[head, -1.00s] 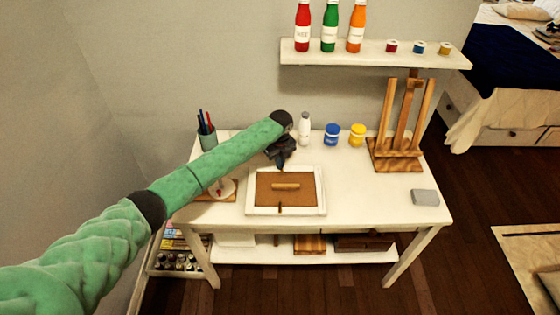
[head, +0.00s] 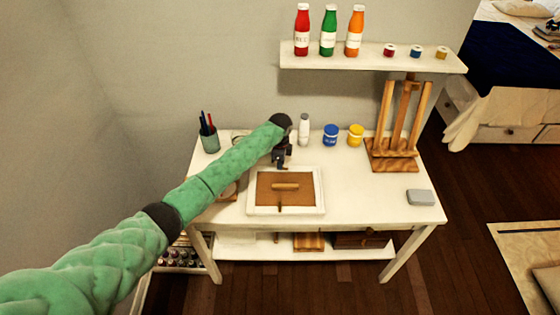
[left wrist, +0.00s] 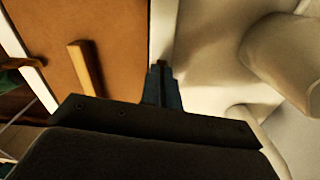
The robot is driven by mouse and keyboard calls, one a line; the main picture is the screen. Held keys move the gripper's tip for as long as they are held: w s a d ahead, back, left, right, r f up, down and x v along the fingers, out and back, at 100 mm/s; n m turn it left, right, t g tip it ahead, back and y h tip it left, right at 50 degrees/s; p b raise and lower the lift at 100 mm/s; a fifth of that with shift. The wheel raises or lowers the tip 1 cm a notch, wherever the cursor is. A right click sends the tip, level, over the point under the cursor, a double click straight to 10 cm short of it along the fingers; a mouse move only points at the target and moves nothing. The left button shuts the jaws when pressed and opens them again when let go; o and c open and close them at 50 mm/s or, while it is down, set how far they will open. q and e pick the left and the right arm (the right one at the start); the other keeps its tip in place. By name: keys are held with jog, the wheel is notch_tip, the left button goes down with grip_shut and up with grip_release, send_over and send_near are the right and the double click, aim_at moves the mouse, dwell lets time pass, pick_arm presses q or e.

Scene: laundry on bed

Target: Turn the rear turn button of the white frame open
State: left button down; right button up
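The white frame (head: 320,192) lies flat on the white table, its brown backing (head: 265,198) facing up. A wooden bar (head: 285,186) crosses the middle of the backing, and a small wooden turn button (head: 281,208) shows at the front edge. My left gripper (head: 282,166) points down at the rear edge of the frame and hides the rear turn button there. In the left wrist view its narrow fingers (left wrist: 161,75) look shut together beside the white rim (left wrist: 163,30). A small brownish bit shows at their tips; I cannot tell whether they touch the button. My right gripper is out of view.
Behind the frame stand a white bottle (head: 304,130), a blue jar (head: 330,135) and a yellow jar (head: 355,135). A pen cup (head: 209,140) is at the left, a wooden easel (head: 395,150) at the right. A grey block (head: 420,197) lies at the right; table around it is clear.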

pick_arm(q)
jog(key=shift+n+p, duration=0.3)
jog(key=shift+n, duration=0.7)
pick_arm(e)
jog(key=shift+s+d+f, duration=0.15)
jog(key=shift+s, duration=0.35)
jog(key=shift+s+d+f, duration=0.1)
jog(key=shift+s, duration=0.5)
pick_arm(q)
jog(key=c, duration=1.6)
grip_release()
jog(key=shift+c, duration=0.2)
